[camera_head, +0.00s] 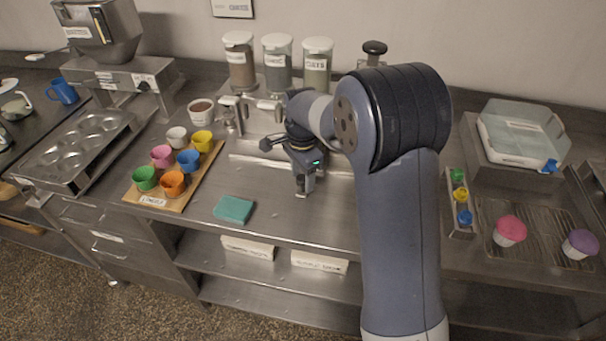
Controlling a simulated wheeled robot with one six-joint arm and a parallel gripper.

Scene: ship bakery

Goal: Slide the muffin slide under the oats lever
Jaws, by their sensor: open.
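Three clear dispensers with white lids stand at the back of the counter: a left one (240,62), a middle one (277,66) and a right one (317,68). Their labels are too small to read surely, so I cannot tell which holds oats. Metal levers show below the left dispenser (231,112) and the middle one (268,106); my arm hides the area below the right one. A pale metal rail (258,162) runs left to right below them. My gripper (305,190) is open and points down at the rail's front side. I cannot make out the muffin slide there.
A wooden board (190,190) with several coloured cups lies left, and a teal block (234,208) lies near the front edge. A brown-filled bowl (201,108) stands near the left dispenser. A button panel (461,203) and muffins (509,231) are right of my arm.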

